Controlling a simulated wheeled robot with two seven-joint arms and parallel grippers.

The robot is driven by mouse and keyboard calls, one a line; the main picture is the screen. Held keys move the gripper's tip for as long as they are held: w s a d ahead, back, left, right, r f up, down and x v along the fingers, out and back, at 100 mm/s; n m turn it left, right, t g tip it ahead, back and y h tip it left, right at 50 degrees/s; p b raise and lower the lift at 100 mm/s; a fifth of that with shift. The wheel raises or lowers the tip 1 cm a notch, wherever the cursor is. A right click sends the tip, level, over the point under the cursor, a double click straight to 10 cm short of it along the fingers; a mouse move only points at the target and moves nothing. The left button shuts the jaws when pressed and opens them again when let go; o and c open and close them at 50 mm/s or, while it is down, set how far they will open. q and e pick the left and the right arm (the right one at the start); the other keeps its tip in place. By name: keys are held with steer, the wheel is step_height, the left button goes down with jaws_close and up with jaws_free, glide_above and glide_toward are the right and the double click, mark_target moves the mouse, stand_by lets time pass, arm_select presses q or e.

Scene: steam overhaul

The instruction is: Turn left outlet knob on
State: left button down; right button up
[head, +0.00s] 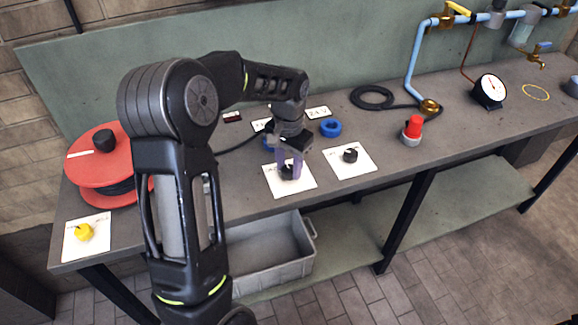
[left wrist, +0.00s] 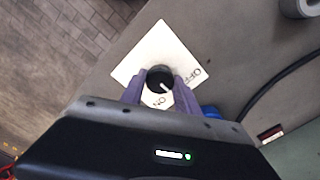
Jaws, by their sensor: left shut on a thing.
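The left outlet knob is a black round knob (head: 287,173) on a white square plate (head: 301,188) on the bench. In the left wrist view the knob (left wrist: 158,75) shows a short white pointer line. The plate (left wrist: 150,50) there carries the words ON and OFF, and the pointer lies between the two. My left gripper (head: 290,170) comes down from above with its purple fingers on either side of the knob, shut on it. In the head view the fingers partly hide the knob. A similar black knob (head: 350,155) sits on another white plate to the right. My right gripper is out of view.
A red reel (head: 95,168) and a yellow knob (head: 84,232) are at the left end. A blue ring (head: 330,127), a red-topped button (head: 412,130), a black hose coil (head: 372,97) and a gauge (head: 489,91) stand further right. A grey crate (head: 262,272) is below.

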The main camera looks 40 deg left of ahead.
mark_target(289, 169)
arm_select(q)
steer(key=m, duration=0.4)
steer(key=shift+m, duration=0.3)
steer(key=m, duration=0.4)
stand_by(0.4)
steer(key=c, duration=0.9)
jaws_free()
steer(key=shift+r, duration=0.15)
step_height(289, 169, up, 8)
steer(key=shift+f+b, duration=0.2)
steer(key=shift+b, duration=0.4)
